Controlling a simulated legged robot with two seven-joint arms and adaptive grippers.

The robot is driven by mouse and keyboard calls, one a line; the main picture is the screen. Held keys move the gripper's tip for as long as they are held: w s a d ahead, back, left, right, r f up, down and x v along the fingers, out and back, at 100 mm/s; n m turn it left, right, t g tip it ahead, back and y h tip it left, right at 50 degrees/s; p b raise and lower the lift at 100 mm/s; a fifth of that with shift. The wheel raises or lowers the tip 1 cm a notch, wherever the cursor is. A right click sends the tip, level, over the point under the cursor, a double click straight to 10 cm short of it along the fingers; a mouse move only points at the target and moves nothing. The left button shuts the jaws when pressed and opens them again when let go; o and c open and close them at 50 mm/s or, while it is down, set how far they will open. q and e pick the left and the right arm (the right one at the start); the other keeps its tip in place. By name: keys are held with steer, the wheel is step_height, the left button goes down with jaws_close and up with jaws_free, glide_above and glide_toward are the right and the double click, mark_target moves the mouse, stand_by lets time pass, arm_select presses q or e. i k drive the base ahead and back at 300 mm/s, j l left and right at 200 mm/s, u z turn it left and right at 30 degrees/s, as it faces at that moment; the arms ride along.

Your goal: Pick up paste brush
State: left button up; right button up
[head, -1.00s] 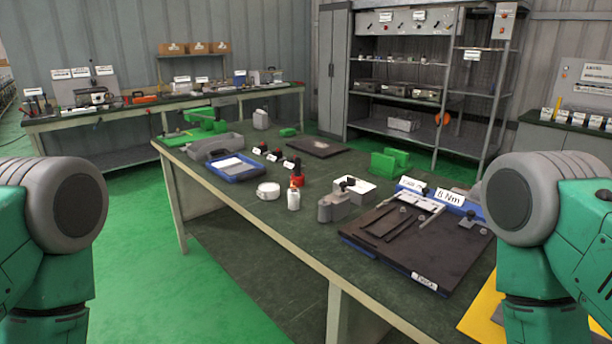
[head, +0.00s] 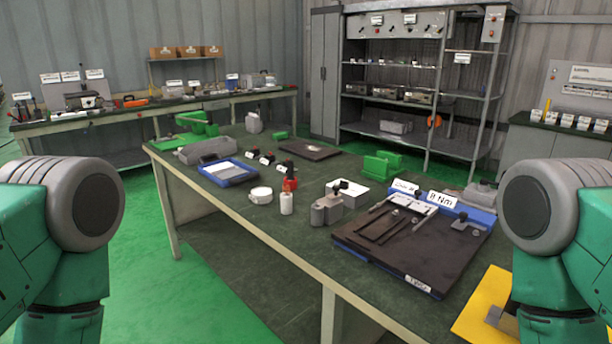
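I cannot make out a paste brush for certain. A small white bottle (head: 287,204) stands upright near the table's front edge, with a red item (head: 290,184) just behind it. A white round tin (head: 261,195) is to its left. Several small dark items with white labels (head: 266,160) stand in a row behind the tin. My arms show at the left and right edges of the head view, bent downward. Both of my grippers are out of view, and nothing shows in them.
The dark green table (head: 240,206) holds a blue tray (head: 228,180), a grey block (head: 326,210), a white box (head: 348,194), green blocks (head: 382,164) and a dark fixture board (head: 395,250). A yellow sheet (head: 478,308) lies at the lower right. Shelves and benches stand behind.

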mark_target(289, 164)
steer(key=i+j+z, duration=0.4)
steer(key=j+z, duration=0.15)
steer(key=i+j+z, duration=0.25)
steer(key=j, duration=0.15)
steer(key=k, duration=0.1)
